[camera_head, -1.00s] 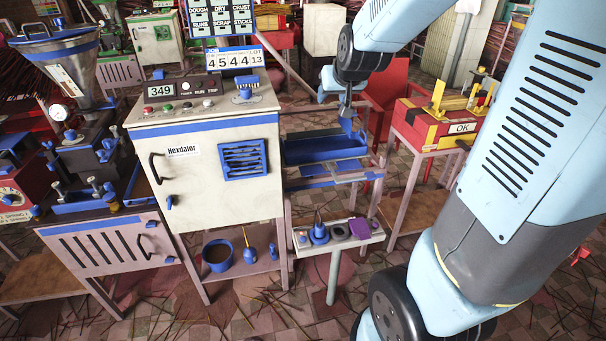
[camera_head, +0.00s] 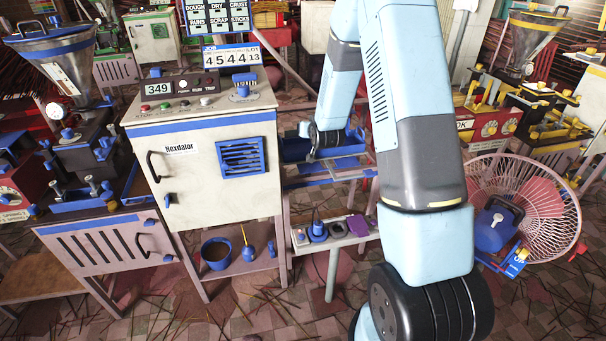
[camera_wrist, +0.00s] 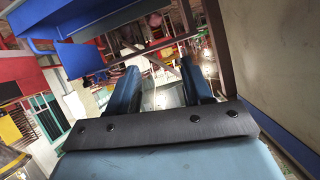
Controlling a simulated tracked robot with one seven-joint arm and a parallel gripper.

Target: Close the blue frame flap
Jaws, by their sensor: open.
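The blue frame (camera_head: 296,150) stands on the rack just right of the white cabinet. In the head view my arm covers much of it, and I cannot make out its flap clearly. Blue parts, probably of this frame, also show at the upper left of the wrist view (camera_wrist: 75,60). My gripper (camera_wrist: 160,80) is open, with two dark blue fingers apart and nothing between them. It is low beside the frame, between the blue parts and a pale panel. In the head view its fingers are hidden behind my arm. I cannot tell whether it touches the frame.
The white cabinet (camera_head: 190,195) stands close on the left. A small shelf with a blue plug and a purple piece (camera_head: 357,225) sits below the frame. A caged fan (camera_head: 535,205) is at the right. Thin sticks litter the tiled floor.

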